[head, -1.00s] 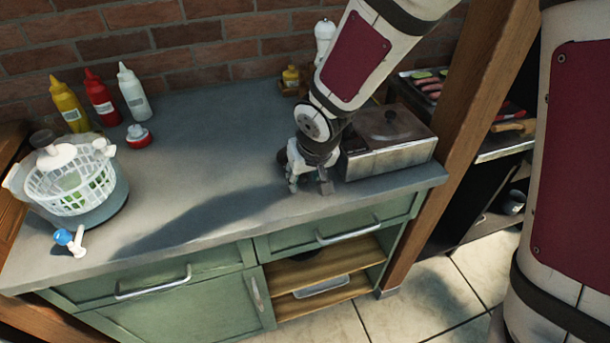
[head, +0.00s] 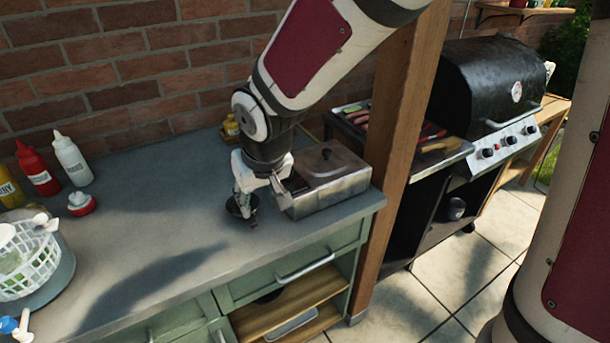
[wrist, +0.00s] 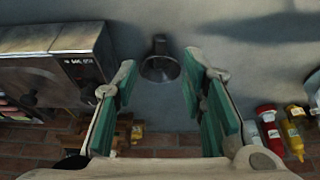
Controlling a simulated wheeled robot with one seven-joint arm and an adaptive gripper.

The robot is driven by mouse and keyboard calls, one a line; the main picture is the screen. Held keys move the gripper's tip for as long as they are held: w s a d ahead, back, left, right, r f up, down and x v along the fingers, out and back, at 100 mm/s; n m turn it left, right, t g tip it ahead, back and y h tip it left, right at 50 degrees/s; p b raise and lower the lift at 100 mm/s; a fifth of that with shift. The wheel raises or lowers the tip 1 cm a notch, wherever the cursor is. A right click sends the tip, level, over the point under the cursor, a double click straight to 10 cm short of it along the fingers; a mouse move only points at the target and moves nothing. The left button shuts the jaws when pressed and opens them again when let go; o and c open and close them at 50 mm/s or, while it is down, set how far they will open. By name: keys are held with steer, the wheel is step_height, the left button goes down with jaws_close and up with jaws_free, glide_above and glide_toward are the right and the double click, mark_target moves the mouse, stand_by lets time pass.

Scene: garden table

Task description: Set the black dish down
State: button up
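The black dish (head: 238,207) is small and round and rests on the grey countertop (head: 160,225), left of a metal box with a lid. My gripper (head: 262,200) is just above it, pointing down. In the wrist view the dish (wrist: 160,69) lies beyond the gap between my green-padded fingertips. The fingers are spread wide, with clear space on both sides of the dish, and hold nothing. Part of the dish is hidden by my gripper in the head view.
The metal box (head: 325,180) stands close to the right of my gripper. Sauce bottles (head: 72,160) and a white basket (head: 32,265) are at the left. A wooden post (head: 395,130) and a grill (head: 490,90) are at the right. The counter's middle is clear.

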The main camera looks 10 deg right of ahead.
steer(key=s+d+r+m+h, duration=0.2)
steer(key=s+d+r, duration=0.6)
steer(key=d, duration=0.3)
steer(key=s+d+r, duration=0.1)
steer(key=s+d, duration=0.1)
steer(key=s, duration=0.4)
steer(key=s+d+r+m, duration=0.1)
steer(key=s+d+r, duration=0.1)
steer(key=s, duration=0.5)
steer(key=shift+d+r+y, duration=0.15)
steer(key=shift+d+y, duration=0.25)
steer(key=shift+d, duration=0.25)
